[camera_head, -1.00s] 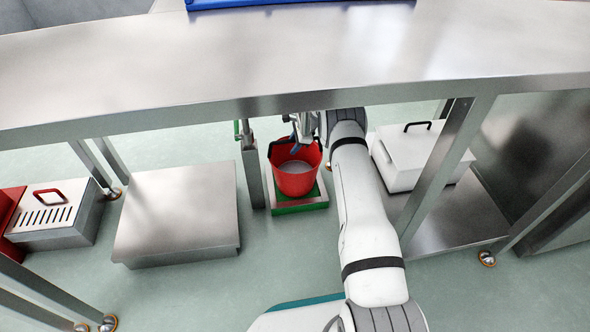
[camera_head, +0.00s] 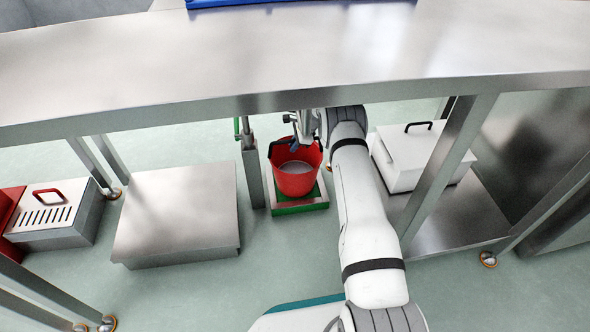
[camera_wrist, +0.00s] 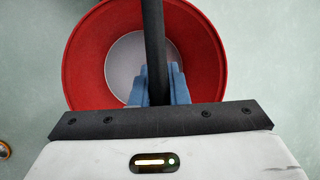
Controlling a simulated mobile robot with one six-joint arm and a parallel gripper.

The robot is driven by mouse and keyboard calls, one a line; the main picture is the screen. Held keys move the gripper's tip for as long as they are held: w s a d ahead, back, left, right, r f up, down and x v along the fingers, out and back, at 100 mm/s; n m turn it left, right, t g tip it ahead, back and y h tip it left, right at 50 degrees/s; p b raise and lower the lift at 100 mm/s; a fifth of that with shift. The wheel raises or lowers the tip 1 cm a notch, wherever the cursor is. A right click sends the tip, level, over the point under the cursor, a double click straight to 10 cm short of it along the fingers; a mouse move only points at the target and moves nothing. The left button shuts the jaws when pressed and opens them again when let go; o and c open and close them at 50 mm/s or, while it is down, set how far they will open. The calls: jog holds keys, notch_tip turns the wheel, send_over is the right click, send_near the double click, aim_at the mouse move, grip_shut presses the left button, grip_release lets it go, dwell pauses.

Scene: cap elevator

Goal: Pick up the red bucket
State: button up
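The red bucket (camera_head: 296,184) stands upright on a small platform with green edges (camera_head: 302,206), under the steel counter. Its grey inside shows in the wrist view, where its red wall (camera_wrist: 90,60) fills the upper middle. Its black handle (camera_wrist: 153,40) runs down the wrist view across the bucket. My gripper's blue fingers (camera_wrist: 153,88) lie close on both sides of the handle and appear shut on it. In the head view my gripper (camera_head: 298,147) is above the bucket's rim, partly hidden by the arm.
The steel counter (camera_head: 300,60) overhangs the bucket. A metal post (camera_head: 251,165) stands just left of it. A low steel platform (camera_head: 180,212) is further left. A white lidded box (camera_head: 415,155) and a table leg (camera_head: 440,165) are to the right.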

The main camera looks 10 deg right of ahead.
grip_shut()
jog(key=shift+s, duration=0.1)
dwell(0.7)
jog(key=shift+r, duration=0.2)
